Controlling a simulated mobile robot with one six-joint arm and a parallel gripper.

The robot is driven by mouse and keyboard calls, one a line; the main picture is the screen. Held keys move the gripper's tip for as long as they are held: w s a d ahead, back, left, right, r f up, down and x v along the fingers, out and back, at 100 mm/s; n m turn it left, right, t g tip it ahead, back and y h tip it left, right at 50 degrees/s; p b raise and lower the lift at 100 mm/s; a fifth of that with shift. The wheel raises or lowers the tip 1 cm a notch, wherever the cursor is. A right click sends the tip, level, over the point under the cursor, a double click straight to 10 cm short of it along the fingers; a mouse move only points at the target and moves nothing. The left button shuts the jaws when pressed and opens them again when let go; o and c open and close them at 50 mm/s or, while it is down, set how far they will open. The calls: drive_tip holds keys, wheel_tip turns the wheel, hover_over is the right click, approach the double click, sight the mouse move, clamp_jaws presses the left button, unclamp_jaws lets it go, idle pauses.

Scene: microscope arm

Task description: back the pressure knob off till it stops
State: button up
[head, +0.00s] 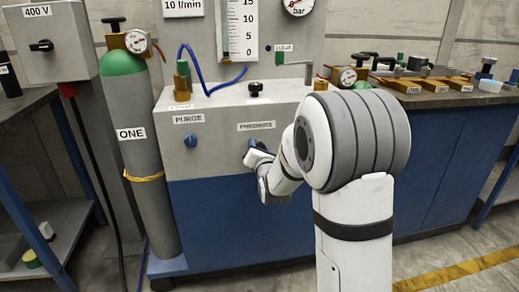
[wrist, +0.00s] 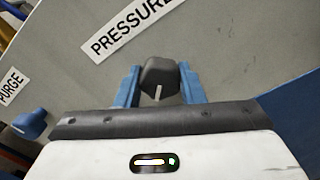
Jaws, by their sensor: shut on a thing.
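The pressure knob (wrist: 160,76) is dark with a pale pointer line, on the grey panel under the "PRESSURE" label (wrist: 127,28). In the wrist view the line points down toward my gripper's body. My gripper (wrist: 158,90) has its two blue fingers on either side of the knob and is shut on it. In the head view my gripper (head: 254,156) reaches the panel just below the pressure label (head: 257,126); the knob itself is mostly hidden there by the gripper and arm.
The blue purge knob (head: 190,140) is on the same panel to the left. A grey gas cylinder (head: 147,190) marked "ONE" stands left of the cabinet. A black knob (head: 256,88) and a blue hose (head: 217,86) are on the cabinet top. Floor in front is clear.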

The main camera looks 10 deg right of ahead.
drive_tip(key=o, duration=1)
drive_tip(key=s+p, duration=0.1)
drive_tip(key=s, duration=0.6)
drive_tip(key=shift+s, duration=0.4)
